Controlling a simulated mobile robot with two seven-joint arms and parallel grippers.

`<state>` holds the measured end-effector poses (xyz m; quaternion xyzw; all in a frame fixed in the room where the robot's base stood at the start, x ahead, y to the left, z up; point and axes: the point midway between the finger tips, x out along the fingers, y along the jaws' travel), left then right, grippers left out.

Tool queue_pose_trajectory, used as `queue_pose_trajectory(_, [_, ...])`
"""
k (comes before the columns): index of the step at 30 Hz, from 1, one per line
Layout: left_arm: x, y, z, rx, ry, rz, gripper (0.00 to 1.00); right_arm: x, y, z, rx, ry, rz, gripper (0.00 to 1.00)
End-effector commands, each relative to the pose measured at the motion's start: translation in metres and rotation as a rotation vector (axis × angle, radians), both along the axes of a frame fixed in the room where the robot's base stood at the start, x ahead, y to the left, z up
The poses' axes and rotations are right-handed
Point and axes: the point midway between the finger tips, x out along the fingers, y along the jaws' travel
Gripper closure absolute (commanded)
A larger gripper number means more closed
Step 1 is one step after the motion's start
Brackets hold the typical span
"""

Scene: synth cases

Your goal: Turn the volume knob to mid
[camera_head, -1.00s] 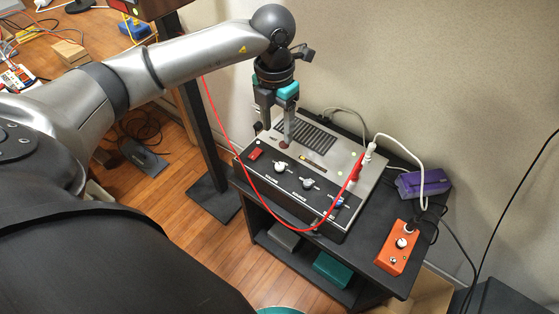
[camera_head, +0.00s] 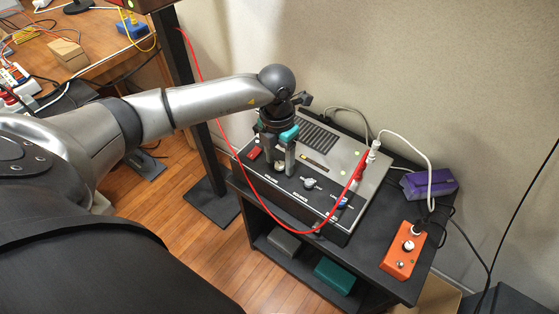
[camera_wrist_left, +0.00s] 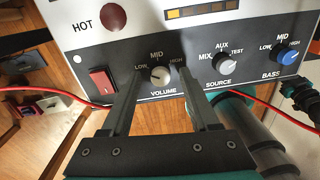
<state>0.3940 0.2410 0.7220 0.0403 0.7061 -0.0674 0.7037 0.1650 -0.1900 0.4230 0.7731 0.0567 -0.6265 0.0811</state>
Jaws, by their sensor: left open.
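The volume knob (camera_wrist_left: 160,75) is a light round knob on the dark front strip of the grey device (camera_head: 345,155). LOW, MID and HIGH are printed around it. In the left wrist view its pointer seems tilted up-left, between LOW and MID; it is too small to read exactly. My left gripper (camera_head: 280,170) is open over the left part of the strip. In the left wrist view its fingers (camera_wrist_left: 157,76) stand left and right of the knob, with gaps; I cannot tell how deep they reach. In the head view the fingers mostly hide the knob.
A source knob (camera_wrist_left: 225,62) and a blue bass knob (camera_wrist_left: 291,57) sit to the right. A red switch (camera_wrist_left: 101,82) is close on the left. A red cable (camera_head: 262,205) loops across the front of the device. An orange box (camera_head: 403,251) stands to the right.

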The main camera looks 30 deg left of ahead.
Motion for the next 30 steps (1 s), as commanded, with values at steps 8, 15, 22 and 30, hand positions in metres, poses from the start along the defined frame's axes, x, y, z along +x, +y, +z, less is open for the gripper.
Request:
queue_pose_trajectory(8, [-0.0001, -0.0002, -0.0023, 0.000, 0.000, -0.001, 0.39, 0.0007, 0.0009, 0.0012, 0.001, 0.000, 0.000, 1.00])
queue_pose_trajectory(15, [-0.0001, -0.0002, -0.0022, 0.000, 0.000, 0.000, 0.58, 0.0007, 0.0007, 0.0011, 0.001, 0.000, 0.000, 1.00])
queue_pose_trajectory(22, [-0.0001, -0.0002, -0.0021, 0.000, 0.000, 0.000, 0.84, 0.0005, 0.0006, 0.0009, 0.000, 0.000, 0.000, 1.00])
queue_pose_trajectory(30, [0.0000, -0.0002, -0.0020, 0.000, 0.000, 0.000, 1.00, 0.0004, 0.0005, 0.0009, 0.001, 0.000, 0.000, 1.00])
